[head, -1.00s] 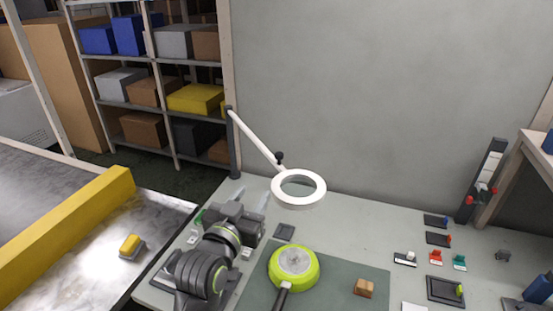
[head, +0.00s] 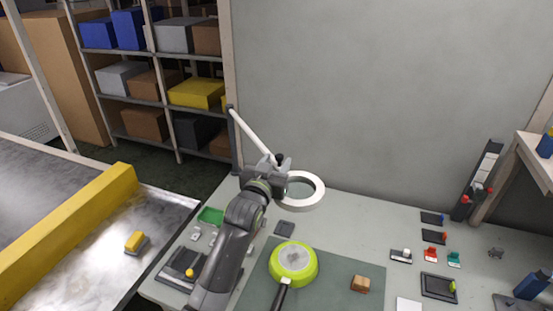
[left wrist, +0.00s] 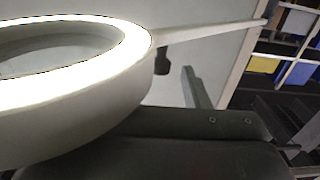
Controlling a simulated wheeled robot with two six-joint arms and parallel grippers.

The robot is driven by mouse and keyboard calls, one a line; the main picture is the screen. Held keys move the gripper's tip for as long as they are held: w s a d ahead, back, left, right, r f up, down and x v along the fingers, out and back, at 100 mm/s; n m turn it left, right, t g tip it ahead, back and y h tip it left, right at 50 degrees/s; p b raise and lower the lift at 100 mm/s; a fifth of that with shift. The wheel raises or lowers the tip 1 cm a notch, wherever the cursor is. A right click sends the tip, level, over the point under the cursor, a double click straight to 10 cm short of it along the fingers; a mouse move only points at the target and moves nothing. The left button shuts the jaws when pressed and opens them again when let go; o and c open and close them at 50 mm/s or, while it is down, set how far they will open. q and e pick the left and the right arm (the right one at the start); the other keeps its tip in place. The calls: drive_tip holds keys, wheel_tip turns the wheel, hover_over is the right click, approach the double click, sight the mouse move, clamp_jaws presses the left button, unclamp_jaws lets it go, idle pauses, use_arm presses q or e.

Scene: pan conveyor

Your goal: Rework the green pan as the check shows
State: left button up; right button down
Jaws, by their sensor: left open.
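The green pan (head: 293,263) lies on the dark green mat (head: 340,289), with a pale grey round patch in the middle of its upper face. Its dark handle points toward the bottom edge. My left gripper (head: 274,163) is open and raised at the left side of the white ring lamp (head: 301,191), away from the pan. In the left wrist view the lit ring (left wrist: 75,100) is very close and fills the left side. I cannot tell whether the gripper touches it. The right gripper is not in view.
A wooden block (head: 361,284) sits right of the pan. Small red, green and white parts and dark trays (head: 438,287) lie on the right. A green tray (head: 211,215) is left of my arm. The conveyor (head: 90,270) has a yellow rail and a yellow-topped block (head: 135,241).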

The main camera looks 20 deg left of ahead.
use_arm(q)
drive_tip(key=shift+w, duration=0.45)
clamp_jaws()
